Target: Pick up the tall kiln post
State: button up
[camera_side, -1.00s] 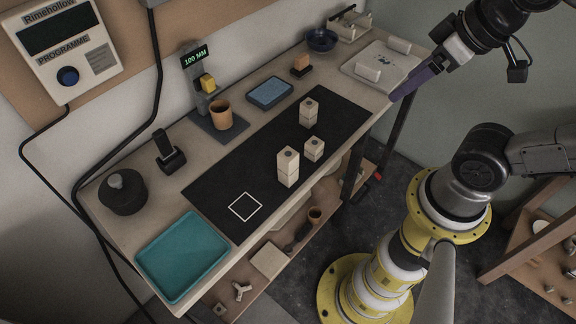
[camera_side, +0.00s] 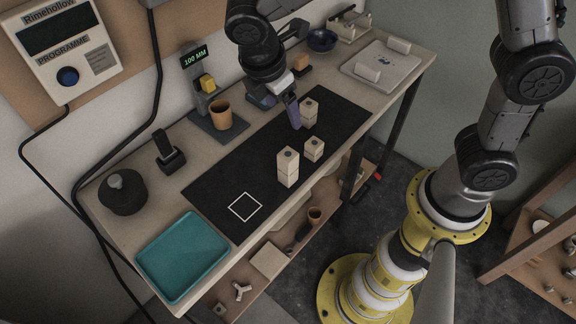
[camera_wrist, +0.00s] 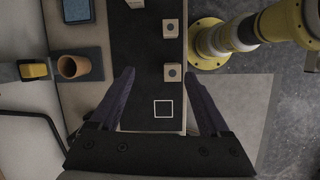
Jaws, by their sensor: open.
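Three pale kiln posts stand upright on the black mat (camera_side: 225,190). The tallest looks to be the front post (camera_side: 288,167), nearest the white square outline (camera_side: 244,206); it appears as the post (camera_wrist: 172,73) nearest the outline in the wrist view. A short post (camera_side: 314,149) stands beside it to the right. Another post (camera_side: 308,113) stands further back, partly beside my gripper. My gripper (camera_side: 281,115) is open and empty, with purple fingers above the mat's back part. In the wrist view, the nearest post lies between the fingertips (camera_wrist: 159,75) in the picture, nearer the right one.
A teal tray (camera_side: 183,257) sits at the bench's near left end. A terracotta cup (camera_side: 221,115) stands by a gauge reading 100 MM (camera_side: 194,57). A dark lidded pot (camera_side: 122,192) and a black holder (camera_side: 168,152) stand left. The mat's front left is clear.

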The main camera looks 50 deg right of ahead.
jog(key=n, duration=0.2)
send_near(286, 156)
notch_tip(286, 156, down, 2)
jog(key=shift+g+h, duration=0.3)
jog(key=shift+h, duration=0.1)
jog(key=x, duration=0.8)
jog(key=shift+w+d+f, duration=0.15)
jog(key=shift+w+f, duration=0.15)
jog(key=shift+w, duration=0.05)
jog(key=shift+x, duration=2.6)
grip_shut()
